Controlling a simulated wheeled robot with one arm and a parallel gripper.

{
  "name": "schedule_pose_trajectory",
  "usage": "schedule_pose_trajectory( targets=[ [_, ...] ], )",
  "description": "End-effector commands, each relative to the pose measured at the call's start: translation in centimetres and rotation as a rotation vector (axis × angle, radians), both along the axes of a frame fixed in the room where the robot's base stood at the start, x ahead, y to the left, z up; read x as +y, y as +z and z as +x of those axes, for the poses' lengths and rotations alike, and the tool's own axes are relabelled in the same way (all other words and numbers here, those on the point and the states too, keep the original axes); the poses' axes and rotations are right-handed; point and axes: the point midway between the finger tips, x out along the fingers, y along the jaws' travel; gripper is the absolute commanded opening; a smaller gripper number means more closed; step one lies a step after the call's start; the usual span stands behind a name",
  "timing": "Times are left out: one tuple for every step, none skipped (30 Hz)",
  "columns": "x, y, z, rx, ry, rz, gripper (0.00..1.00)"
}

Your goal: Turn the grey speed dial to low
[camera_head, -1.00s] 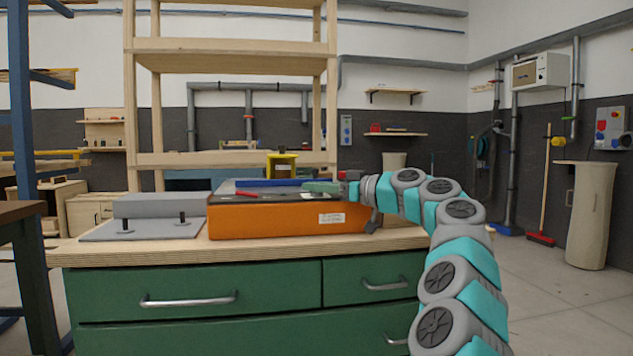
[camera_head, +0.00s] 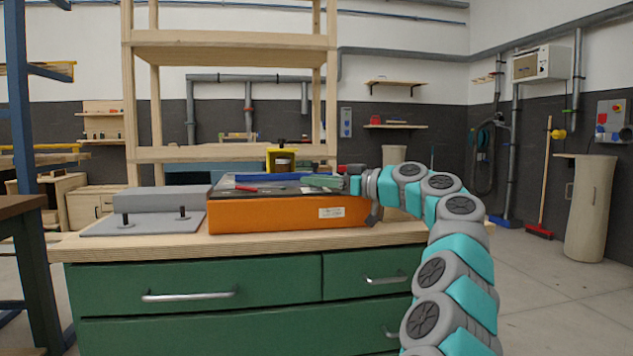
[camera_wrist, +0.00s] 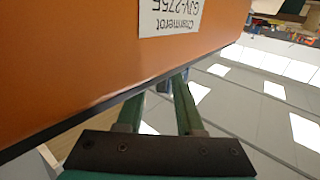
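An orange machine (camera_head: 265,218) with a dark top and a white label (camera_head: 331,213) sits on the wooden bench. I cannot make out a grey speed dial in either view; it may be hidden. My gripper (camera_head: 322,182) is green and points left over the right part of the machine's top. In the wrist view, the orange wall (camera_wrist: 75,65) fills the upper left, with the label (camera_wrist: 170,17) upside down. There my gripper (camera_wrist: 165,90) shows two green fingers spread apart at the machine's dark edge, one partly hidden behind it.
A blue bar (camera_head: 268,178) and a small red piece (camera_head: 245,188) are on the machine's top. A yellow part (camera_head: 281,160) stands behind. A grey block (camera_head: 163,199) on a plate is left. Wooden shelving (camera_head: 235,40) rises behind the bench.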

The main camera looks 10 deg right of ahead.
Motion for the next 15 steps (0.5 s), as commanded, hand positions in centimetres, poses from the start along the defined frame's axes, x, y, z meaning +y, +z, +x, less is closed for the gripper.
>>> schedule_pose_trajectory(
  targets=[
    [0.0,0.0,0.0,0.001,0.000,-0.001,0.43],
    [0.0,0.0,0.0,0.001,0.000,-0.001,0.44],
    [0.0,-0.1,0.0,0.001,0.001,-0.001,0.44],
    [0.0,-0.1,0.0,0.001,0.001,-0.001,0.44],
    [0.0,-0.1,0.0,0.002,0.001,-0.001,0.44],
    [0.0,-0.1,0.0,0.001,0.001,-0.002,0.44],
    [0.0,-0.1,0.0,0.001,0.001,-0.002,0.44],
    [0.0,-0.1,0.0,0.002,0.001,-0.001,0.44],
    [0.0,-0.1,-0.1,0.002,0.001,-0.001,0.44],
    [-0.1,-0.1,-0.1,0.001,0.001,-0.002,0.44],
    [-0.3,-0.1,-0.3,0.001,0.001,-0.002,0.44],
    [-0.6,-0.1,-0.5,0.001,0.001,-0.001,0.44],
    [-0.8,-0.1,-0.7,0.001,0.001,-0.001,0.44],
    [-1.1,-0.1,-1.0,0.000,0.002,0.000,0.44],
    [-1.6,-0.1,-1.4,-0.001,0.002,0.001,0.44]
  ],
)
